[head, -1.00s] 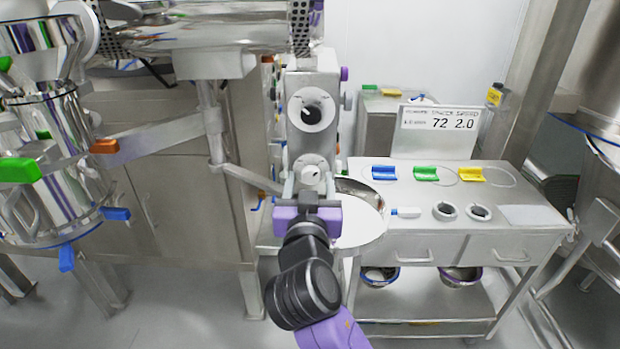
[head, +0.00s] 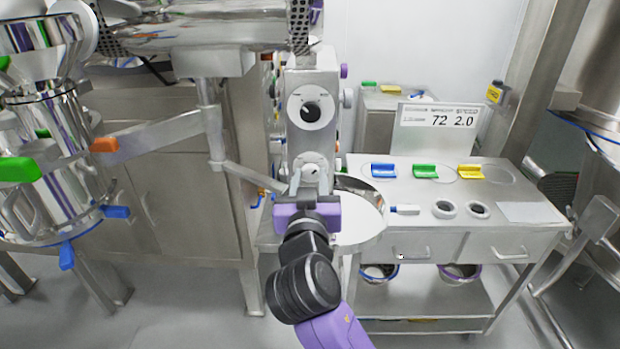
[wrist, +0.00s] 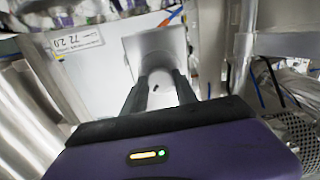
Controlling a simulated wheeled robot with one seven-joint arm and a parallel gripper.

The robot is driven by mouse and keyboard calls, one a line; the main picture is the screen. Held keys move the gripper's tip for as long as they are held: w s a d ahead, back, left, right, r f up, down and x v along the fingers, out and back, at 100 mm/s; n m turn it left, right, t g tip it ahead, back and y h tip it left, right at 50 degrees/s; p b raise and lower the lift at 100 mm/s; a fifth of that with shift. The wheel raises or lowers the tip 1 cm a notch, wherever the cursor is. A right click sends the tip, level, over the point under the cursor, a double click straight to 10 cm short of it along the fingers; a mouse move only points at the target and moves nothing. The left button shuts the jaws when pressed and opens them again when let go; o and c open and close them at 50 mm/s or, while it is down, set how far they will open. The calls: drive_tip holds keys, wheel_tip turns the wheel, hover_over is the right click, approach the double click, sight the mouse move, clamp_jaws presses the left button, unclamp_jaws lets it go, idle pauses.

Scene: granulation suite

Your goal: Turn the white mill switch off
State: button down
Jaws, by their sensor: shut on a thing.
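The white mill switch (head: 311,170) is a small knob on a round white plate, low on the front of the grey mill housing (head: 325,145). A larger dial with a black knob (head: 311,112) is above it. My gripper (head: 310,183) is at the white switch, with one finger on each side, shut on it. In the wrist view my two dark fingers (wrist: 161,88) point at a pale round mount on the housing. The fingers hide part of the switch, and I cannot tell which way it is turned.
A steel bench (head: 520,185) on the right holds blue, green and yellow scoops, two dark-centred rings and a sign reading 72 2.0 (head: 436,128). A round white-topped pan (head: 362,215) is just right of my gripper. A steel vessel (head: 50,130) stands at left.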

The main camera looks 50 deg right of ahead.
drive_tip(key=n+p, duration=0.2)
drive_tip(key=n, duration=0.2)
drive_tip(key=shift+r+n, duration=0.1)
drive_tip(key=shift+n, duration=0.3)
drive_tip(key=n+p, duration=0.3)
drive_tip(key=n, duration=0.1)
drive_tip(key=n+p, duration=0.3)
drive_tip(key=n, duration=0.2)
drive_tip(key=shift+n+p, duration=1.45)
drive_tip(key=shift+n, duration=0.35)
drive_tip(key=shift+a, duration=0.1)
drive_tip(key=shift+f, duration=0.2)
drive_tip(key=c, duration=1)
unclamp_jaws()
drive_tip(key=shift+o, duration=0.2)
